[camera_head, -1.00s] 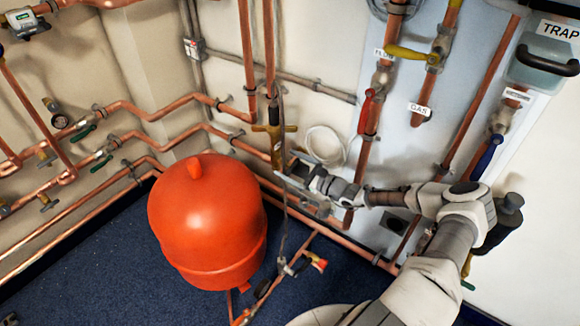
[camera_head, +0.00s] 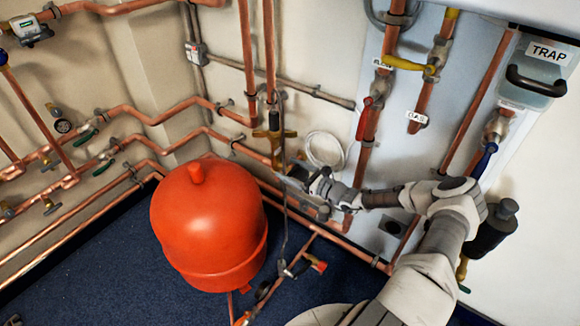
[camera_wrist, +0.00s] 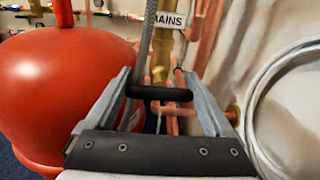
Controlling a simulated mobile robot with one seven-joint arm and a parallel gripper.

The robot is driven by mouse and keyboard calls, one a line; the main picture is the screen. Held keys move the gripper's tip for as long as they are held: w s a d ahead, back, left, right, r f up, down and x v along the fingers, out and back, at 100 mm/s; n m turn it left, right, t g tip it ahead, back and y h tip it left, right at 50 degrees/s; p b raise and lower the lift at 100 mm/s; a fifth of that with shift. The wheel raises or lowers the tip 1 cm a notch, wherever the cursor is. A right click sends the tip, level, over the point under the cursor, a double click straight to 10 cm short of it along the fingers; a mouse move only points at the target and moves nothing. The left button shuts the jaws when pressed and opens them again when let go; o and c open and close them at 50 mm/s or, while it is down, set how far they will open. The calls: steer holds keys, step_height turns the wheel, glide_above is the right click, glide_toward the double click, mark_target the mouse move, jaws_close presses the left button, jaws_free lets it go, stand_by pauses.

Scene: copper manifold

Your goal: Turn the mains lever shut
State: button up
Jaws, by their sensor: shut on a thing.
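The MAINS tag (camera_wrist: 169,19) hangs on a brass fitting (camera_wrist: 161,58) at the top middle of the wrist view. A short black bar, which looks like the mains lever (camera_wrist: 158,93), lies crosswise between the fingers of my gripper (camera_wrist: 157,88). My gripper is shut on it, with one grey finger at each end. In the head view my gripper (camera_head: 300,178) is at the wall, just below and right of the brass valve (camera_head: 274,136). The lever is too small to make out there. How far the lever is turned cannot be told.
A large red tank (camera_head: 208,225) stands close on the left of my gripper. A coiled white hose (camera_wrist: 268,85) is on the right. Copper pipes (camera_head: 370,135) line the wall.

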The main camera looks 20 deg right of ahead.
steer(key=shift+m, duration=0.5)
steer(key=o, duration=1.1)
steer(key=p+v, duration=0.4)
steer(key=v, duration=1.3)
steer(key=shift+s+d, duration=0.15)
steer(key=shift+s, duration=0.1)
steer(key=shift+s, duration=0.1)
